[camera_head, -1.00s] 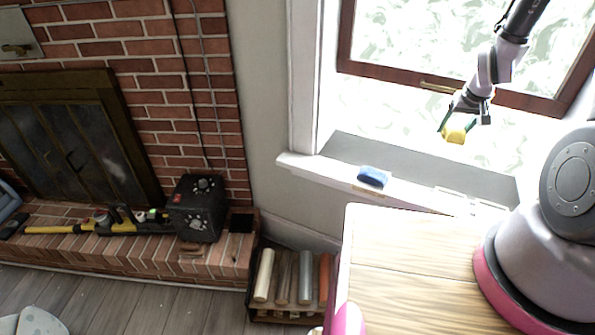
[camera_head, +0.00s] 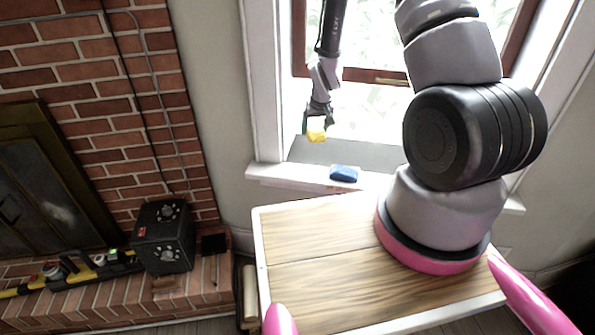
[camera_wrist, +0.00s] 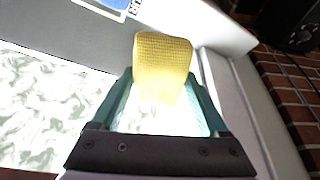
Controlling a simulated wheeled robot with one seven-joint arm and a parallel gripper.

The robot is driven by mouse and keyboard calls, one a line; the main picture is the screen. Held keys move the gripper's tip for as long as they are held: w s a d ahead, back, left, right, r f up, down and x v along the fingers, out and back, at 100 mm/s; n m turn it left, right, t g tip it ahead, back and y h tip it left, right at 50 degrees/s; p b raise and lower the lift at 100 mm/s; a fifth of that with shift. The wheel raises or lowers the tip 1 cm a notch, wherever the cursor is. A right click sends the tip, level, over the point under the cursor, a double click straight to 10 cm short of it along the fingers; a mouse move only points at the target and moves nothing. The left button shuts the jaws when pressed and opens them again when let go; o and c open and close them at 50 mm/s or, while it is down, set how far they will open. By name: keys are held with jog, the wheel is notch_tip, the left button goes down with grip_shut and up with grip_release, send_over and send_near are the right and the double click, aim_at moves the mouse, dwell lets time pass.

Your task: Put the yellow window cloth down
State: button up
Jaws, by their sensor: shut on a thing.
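The yellow window cloth (camera_head: 317,136) is a small, textured yellow piece held at the end of my arm in the head view. My gripper (camera_head: 317,124) is shut on it, in front of the window and above the left end of the sill. In the wrist view the cloth (camera_wrist: 163,66) sits between the two teal fingers of my gripper (camera_wrist: 162,85). It hangs clear of the sill in the head view.
A blue item (camera_head: 344,173) lies on the white window sill (camera_head: 290,176), to the right of and below the cloth. The window frame (camera_head: 271,90) stands close on the left. A black box (camera_head: 165,237) sits on the brick hearth (camera_head: 205,285).

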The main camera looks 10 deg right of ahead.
send_over(301, 169)
jog(key=s, duration=0.1)
notch_tip(301, 169, down, 6)
jog(key=f, duration=0.5)
jog(key=shift+s+f, duration=0.2)
jog(key=shift+f, duration=2.25)
jog(key=shift+f, duration=0.1)
jog(key=o, duration=1.3)
